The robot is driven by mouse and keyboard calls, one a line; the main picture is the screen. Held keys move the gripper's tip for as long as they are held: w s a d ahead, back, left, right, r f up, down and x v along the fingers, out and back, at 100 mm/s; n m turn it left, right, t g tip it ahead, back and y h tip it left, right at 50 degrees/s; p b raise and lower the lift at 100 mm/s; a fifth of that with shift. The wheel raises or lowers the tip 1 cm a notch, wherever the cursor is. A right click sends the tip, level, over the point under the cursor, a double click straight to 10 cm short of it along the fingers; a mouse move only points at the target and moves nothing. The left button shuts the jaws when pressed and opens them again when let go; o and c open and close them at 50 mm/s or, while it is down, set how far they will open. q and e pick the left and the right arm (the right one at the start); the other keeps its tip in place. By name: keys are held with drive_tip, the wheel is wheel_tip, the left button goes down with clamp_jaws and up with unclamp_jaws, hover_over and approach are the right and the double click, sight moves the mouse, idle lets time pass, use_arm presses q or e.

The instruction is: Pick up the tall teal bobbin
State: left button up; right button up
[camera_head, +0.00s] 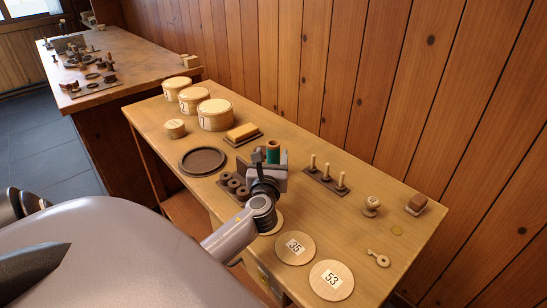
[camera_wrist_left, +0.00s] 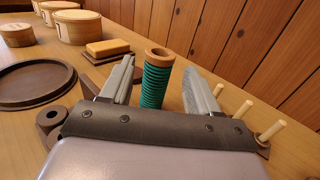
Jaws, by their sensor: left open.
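The tall teal bobbin (camera_head: 273,151) stands upright on the table, with its lower part hidden behind my left gripper in the head view. In the left wrist view the teal bobbin (camera_wrist_left: 156,80) shows ribbed teal sides and a brown top with a hole. My left gripper (camera_head: 268,170) is open, and in the wrist view its two grey fingers (camera_wrist_left: 158,88) stand to either side of the bobbin. The bobbin appears between or just beyond the fingertips; I cannot tell whether either finger touches it. My right gripper is not in view.
A peg rack (camera_head: 326,180) stands right of the gripper, and dark spools (camera_head: 233,186) sit on a base to its left. A dark round tray (camera_head: 203,161), a yellow block (camera_head: 242,132) and round boxes (camera_head: 215,115) lie farther back. Numbered discs (camera_head: 295,248) lie in front.

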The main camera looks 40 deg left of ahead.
sight(274, 149)
use_arm(q)
drive_tip(key=shift+r+x, duration=0.2)
drive_tip(key=shift+x, duration=2.5)
drive_tip(key=shift+w+d, duration=0.1)
drive_tip(key=shift+d, duration=0.05)
drive_tip(key=c, duration=0.9)
